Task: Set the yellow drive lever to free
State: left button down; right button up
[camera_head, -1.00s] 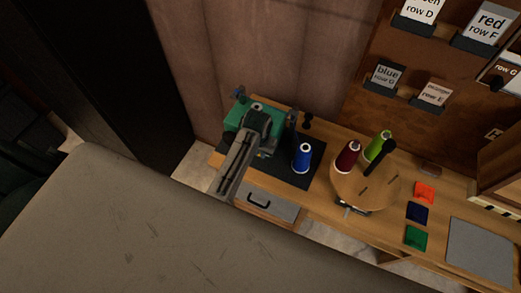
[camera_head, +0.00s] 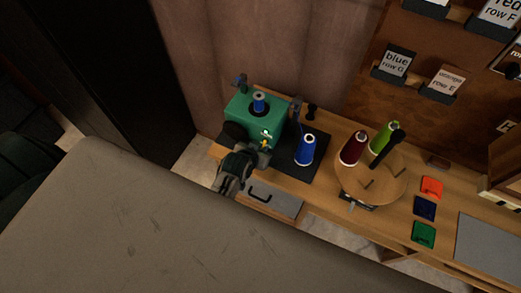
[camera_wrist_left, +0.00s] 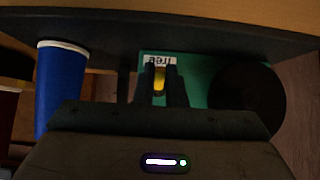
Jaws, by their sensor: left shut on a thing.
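The yellow drive lever (camera_wrist_left: 160,78) is between the fingers of my left gripper (camera_wrist_left: 162,88) in the left wrist view. The gripper is shut on it, and a white label reading "free" (camera_wrist_left: 160,61) shows just beyond the fingertips. The lever sits on the front of the green machine (camera_head: 240,107); a small yellow bit of it also shows in the head view (camera_head: 264,143). The gripper reaches the machine's front face from below. The lever's exact position is partly hidden by the fingers. My right gripper is not in view.
A blue spool (camera_head: 304,150) stands on the dark mat right of the machine. A round wooden stand (camera_head: 360,190) holds a dark red spool (camera_head: 352,149) and a lime spool (camera_head: 382,138). A large grey surface (camera_head: 140,220) fills the lower left.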

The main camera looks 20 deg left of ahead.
pick_arm(q)
jog(key=shift+f+t, duration=0.1)
jog(key=shift+t, duration=0.2)
jog(key=c, duration=1.5)
grip_release()
jog(key=shift+b+v, duration=1.5)
jog(key=shift+v, duration=3.95)
